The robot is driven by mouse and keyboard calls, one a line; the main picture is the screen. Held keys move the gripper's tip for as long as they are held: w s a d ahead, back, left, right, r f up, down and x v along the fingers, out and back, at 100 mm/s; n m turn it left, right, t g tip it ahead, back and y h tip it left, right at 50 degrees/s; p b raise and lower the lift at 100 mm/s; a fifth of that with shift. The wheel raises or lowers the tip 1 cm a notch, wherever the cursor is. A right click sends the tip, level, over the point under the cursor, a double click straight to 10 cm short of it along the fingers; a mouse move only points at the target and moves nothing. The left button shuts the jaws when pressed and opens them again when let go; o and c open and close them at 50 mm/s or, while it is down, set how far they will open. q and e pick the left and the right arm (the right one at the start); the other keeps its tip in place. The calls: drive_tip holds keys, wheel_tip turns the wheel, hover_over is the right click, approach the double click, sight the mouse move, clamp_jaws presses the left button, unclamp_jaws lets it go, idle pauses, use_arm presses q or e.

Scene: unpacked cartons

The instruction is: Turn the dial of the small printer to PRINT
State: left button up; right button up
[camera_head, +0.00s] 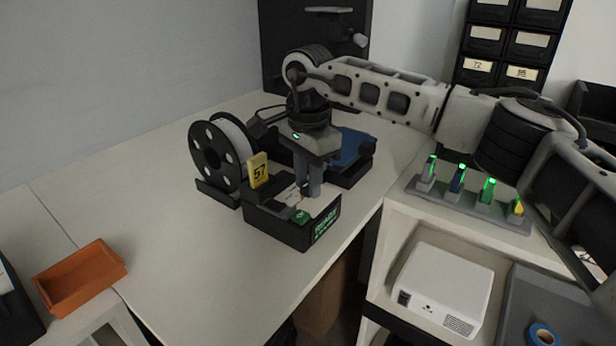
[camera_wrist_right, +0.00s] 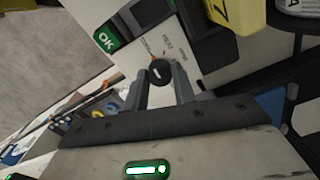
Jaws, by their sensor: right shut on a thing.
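The small printer (camera_head: 290,228) is a black box with a light top panel and a green-lit display on its front, at the middle of the table in the head view. In the right wrist view its round black dial (camera_wrist_right: 159,73) sits on the light panel (camera_wrist_right: 190,50), with small words around it and an orange mark at its edge. The words are too small to read surely. My right gripper (camera_head: 308,194) points down over the panel. Its fingers (camera_wrist_right: 160,82) are shut on the dial, one on each side. My left gripper is not in view.
A green OK button (camera_wrist_right: 107,37) is beside the dial. A yellow tag marked 57 (camera_head: 259,170) and a black spool (camera_head: 219,150) stand behind the printer. An orange tray (camera_head: 82,279) lies at left. Chargers with green lights (camera_head: 470,203) and a white projector (camera_head: 444,290) are at right.

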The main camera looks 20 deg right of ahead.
drive_tip(key=m, duration=0.4)
drive_tip(key=shift+m, duration=0.3)
drive_tip(key=m, duration=1.3)
drive_tip(key=shift+m, duration=0.3)
drive_tip(key=m, duration=0.9)
drive_tip(key=shift+r, duration=0.1)
drive_tip(key=m, duration=0.4)
drive_tip(key=shift+m, duration=2.1)
